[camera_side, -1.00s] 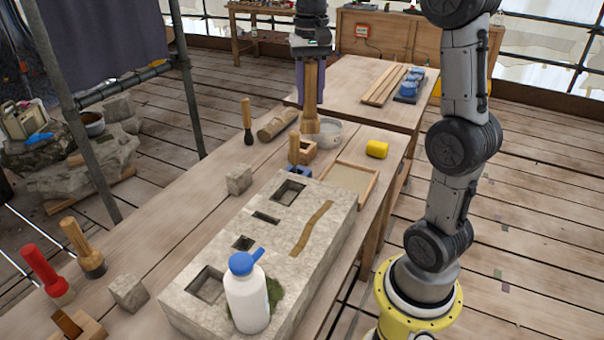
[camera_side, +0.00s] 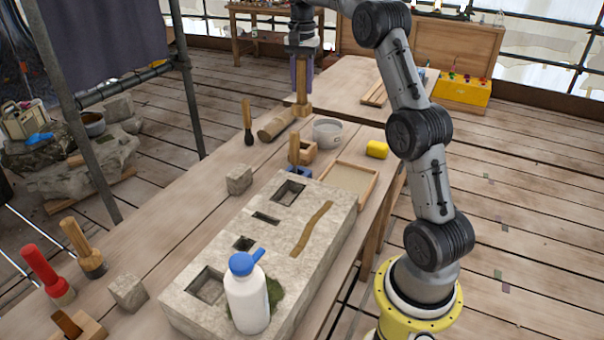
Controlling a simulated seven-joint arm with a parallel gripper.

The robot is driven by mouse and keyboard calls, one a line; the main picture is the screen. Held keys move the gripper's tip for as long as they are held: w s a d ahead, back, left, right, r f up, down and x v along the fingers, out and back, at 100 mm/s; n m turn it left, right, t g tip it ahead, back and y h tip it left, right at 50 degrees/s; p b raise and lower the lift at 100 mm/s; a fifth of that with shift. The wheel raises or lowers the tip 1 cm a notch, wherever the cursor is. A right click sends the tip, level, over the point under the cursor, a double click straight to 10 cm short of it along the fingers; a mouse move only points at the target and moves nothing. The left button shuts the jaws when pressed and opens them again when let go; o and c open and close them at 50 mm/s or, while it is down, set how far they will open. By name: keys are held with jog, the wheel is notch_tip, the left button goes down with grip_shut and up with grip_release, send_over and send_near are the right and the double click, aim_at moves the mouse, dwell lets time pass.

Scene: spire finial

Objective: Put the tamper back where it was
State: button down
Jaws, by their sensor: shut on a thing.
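My gripper (camera_side: 302,75) is at the far end of the workbench, shut on the tamper (camera_side: 302,98). The tamper is a wooden post with a wider block at its foot. It hangs upright below my gripper, with its upper part between the fingers. Its foot shows behind the grey-white bowl (camera_side: 327,131) and above the log piece (camera_side: 278,123) in the picture. I cannot tell whether the foot touches the bench.
The carved stone block (camera_side: 270,245) fills the near bench, with a blue-capped white bottle (camera_side: 247,292) on it. A dark-headed brush (camera_side: 247,122) stands left of the log. A yellow cylinder (camera_side: 377,149) and a wooden tray (camera_side: 350,180) lie to the right.

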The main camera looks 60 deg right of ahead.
notch_tip(320, 180, down, 20)
jog(key=shift+r, duration=0.1)
dwell(0.5)
jog(key=shift+f, duration=0.2)
jog(key=c, duration=0.5)
grip_release()
jog(key=shift+r, duration=0.15)
